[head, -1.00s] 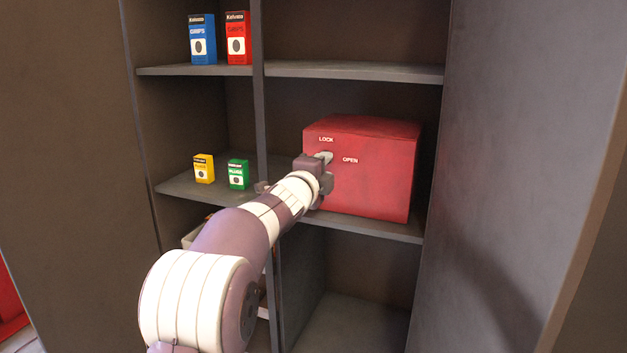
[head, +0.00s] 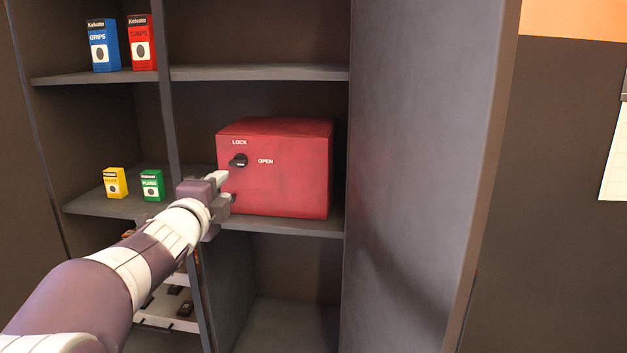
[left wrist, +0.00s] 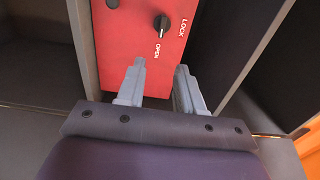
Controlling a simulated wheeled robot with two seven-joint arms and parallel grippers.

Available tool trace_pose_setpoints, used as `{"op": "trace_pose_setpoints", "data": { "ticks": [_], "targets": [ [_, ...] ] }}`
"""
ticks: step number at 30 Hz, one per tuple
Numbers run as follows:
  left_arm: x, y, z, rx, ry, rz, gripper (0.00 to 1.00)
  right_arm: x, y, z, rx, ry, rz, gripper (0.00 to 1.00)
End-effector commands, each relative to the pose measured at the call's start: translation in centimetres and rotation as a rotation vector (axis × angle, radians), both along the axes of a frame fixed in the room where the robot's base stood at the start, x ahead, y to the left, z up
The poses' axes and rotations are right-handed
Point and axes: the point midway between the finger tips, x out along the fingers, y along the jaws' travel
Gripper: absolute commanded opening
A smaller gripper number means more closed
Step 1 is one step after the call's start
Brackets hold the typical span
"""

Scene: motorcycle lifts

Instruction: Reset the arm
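A red box (head: 275,170) sits on the middle shelf in the head view. Its black knob (head: 238,160) is on the front, with LOCK printed above and OPEN to the right. In the left wrist view the knob (left wrist: 162,22) shows a white mark pointing toward OPEN. My left gripper (head: 222,187) is in front of the box, below and left of the knob, apart from it. In the left wrist view its two fingers (left wrist: 160,86) are spread with nothing between them. My right gripper is not in view.
Grey shelves (head: 260,72) and an upright divider (head: 172,110) stand close around my left arm. Blue (head: 103,45) and red (head: 142,42) cartons stand on the top shelf, yellow (head: 115,183) and green (head: 152,185) ones lower. A grey side panel (head: 420,150) is to the right.

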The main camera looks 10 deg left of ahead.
Motion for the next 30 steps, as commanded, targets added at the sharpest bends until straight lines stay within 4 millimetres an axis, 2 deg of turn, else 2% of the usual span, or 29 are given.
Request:
{"op": "trace_pose_setpoints", "data": {
  "ticks": [2, 5, 7, 9, 12, 15, 18, 22, 23, 24, 25, 30],
  "targets": [
    [-0.1, 0.8, -1.0, -0.108, 0.034, 0.041, 0.36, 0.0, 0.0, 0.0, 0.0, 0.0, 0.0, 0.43],
    [-1.8, 2.8, -7.3, -0.442, 0.182, 0.207, 0.36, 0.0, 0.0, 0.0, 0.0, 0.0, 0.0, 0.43],
    [-4.3, 2.6, -13.7, -0.715, 0.328, 0.362, 0.36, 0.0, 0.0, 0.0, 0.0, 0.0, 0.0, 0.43],
    [-7.5, 0.9, -19.5, -0.939, 0.467, 0.512, 0.36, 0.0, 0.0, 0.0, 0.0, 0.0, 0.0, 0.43],
    [-12.2, -2.0, -25.5, -1.146, 0.635, 0.704, 0.36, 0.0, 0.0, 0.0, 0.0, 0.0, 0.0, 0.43],
    [-16.8, -4.8, -29.6, -1.268, 0.772, 0.868, 0.36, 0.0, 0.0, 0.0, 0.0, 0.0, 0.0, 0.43],
    [-21.2, -7.5, -32.4, -1.332, 0.896, 1.007, 0.36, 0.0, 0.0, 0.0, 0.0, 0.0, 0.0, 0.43],
    [-26.5, -11.1, -35.0, -1.317, 1.061, 1.108, 0.36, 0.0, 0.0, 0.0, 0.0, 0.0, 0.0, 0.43],
    [-27.0, -12.4, -35.3, -1.278, 1.099, 1.081, 0.36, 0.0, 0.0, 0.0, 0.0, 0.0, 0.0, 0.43],
    [-26.6, -12.6, -32.4, -1.271, 1.099, 1.063, 0.36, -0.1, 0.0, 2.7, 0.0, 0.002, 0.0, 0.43],
    [-26.6, -12.5, -30.9, -1.275, 1.095, 1.067, 0.36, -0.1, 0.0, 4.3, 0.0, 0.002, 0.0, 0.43],
    [-26.5, -12.4, -24.6, -1.276, 1.092, 1.067, 0.36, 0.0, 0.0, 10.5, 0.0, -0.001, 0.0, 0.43]
  ]
}}
